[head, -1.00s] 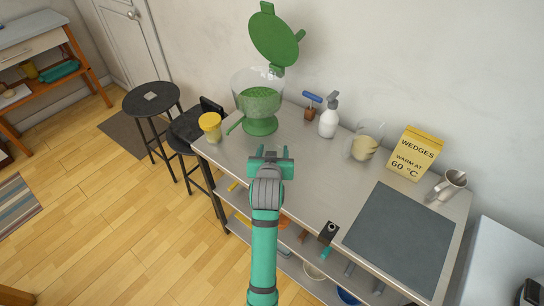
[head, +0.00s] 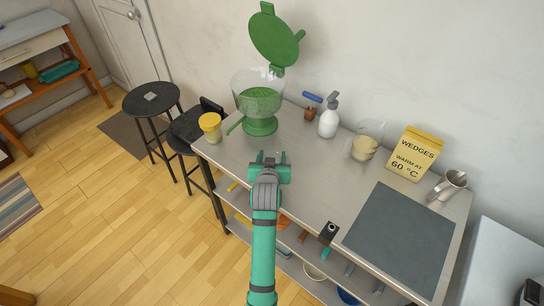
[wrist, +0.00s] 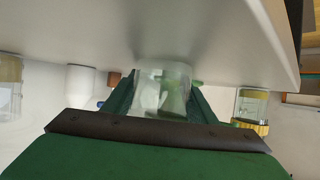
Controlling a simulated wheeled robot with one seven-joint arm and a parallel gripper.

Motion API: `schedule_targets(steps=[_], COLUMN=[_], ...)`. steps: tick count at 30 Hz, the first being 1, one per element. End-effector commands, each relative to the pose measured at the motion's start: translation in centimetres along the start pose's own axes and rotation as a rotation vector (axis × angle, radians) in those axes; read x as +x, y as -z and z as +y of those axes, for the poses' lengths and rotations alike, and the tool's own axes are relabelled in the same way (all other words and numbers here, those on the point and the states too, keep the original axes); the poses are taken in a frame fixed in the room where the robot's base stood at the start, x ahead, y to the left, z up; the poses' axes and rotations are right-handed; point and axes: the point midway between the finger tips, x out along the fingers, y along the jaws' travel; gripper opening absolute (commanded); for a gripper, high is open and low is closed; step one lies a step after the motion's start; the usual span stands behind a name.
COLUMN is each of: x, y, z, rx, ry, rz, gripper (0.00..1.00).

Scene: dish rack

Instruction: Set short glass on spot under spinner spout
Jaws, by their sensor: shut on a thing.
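The spinner (head: 258,103) stands at the back left of the counter. It has a green base, a clear bowl with green contents and a raised green lid. Its green spout (head: 235,125) points to the front left; no marked spot shows under it. My gripper (head: 269,155) is in front of the spinner, to its lower right in the head view. In the wrist view my gripper (wrist: 161,100) is shut on a clear short glass (wrist: 150,88), with green showing through it. The glass is hard to make out in the head view.
A yellow-lidded cup (head: 210,125) stands left of the spout, near the counter's left end. A white spray bottle (head: 328,119), a clear jug (head: 364,146) and a yellow wedges box (head: 414,153) line the back. The counter (head: 315,175) in the middle is bare.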

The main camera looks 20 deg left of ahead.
Motion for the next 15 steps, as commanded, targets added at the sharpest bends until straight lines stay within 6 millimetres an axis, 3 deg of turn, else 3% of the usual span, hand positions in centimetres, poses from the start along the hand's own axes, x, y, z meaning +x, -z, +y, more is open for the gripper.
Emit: schedule_targets(steps=[2, 3, 4, 15], x=[0.1, 0.09, 0.09, 0.08], y=[-0.22, -0.22, -0.21, -0.18], z=[0.01, 0.0, 0.0, -0.02], rx=[0.0, 0.0, 0.0, 0.0], ry=[0.0, 0.0, 0.0, 0.0], rz=[0.0, -0.001, -0.001, 0.0], gripper=[0.24, 0.61, 0.69, 0.71])
